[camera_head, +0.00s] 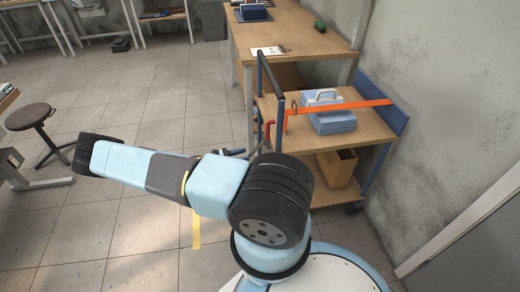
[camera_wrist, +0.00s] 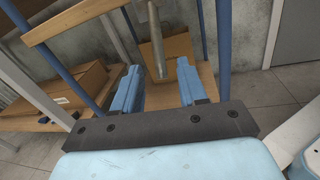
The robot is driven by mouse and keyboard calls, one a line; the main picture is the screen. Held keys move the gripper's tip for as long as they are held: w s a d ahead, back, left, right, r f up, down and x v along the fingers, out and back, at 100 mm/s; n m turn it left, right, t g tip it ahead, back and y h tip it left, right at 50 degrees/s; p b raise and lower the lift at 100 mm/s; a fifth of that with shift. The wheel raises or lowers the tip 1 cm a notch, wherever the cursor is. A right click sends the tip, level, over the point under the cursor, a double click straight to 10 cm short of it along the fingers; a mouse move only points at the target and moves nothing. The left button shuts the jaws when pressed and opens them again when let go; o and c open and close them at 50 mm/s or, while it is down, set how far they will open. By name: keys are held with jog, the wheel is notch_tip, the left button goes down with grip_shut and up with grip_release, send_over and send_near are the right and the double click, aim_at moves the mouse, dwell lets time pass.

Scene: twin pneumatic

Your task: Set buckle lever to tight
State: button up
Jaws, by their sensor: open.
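My gripper (camera_head: 235,152) shows partly behind my arm, left of the trolley. In the wrist view my gripper (camera_wrist: 157,84) is open, with two blue fingers apart. A grey metal bar (camera_wrist: 156,42) shows beyond and between the fingertips; I cannot tell whether it is touched. No orange strap shows there.
The trolley has blue posts (camera_head: 262,80) and a wooden lower shelf (camera_head: 325,189) holding a cardboard box (camera_head: 337,167). A wooden table (camera_head: 290,28) stands behind it and a wall (camera_head: 440,110) on the right. A stool (camera_head: 30,117) stands far left. Tiled floor left of the trolley is clear.

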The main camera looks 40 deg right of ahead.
aim_at(254, 153)
jog(key=shift+x, duration=2.95)
jog(key=shift+c, duration=0.3)
grip_shut()
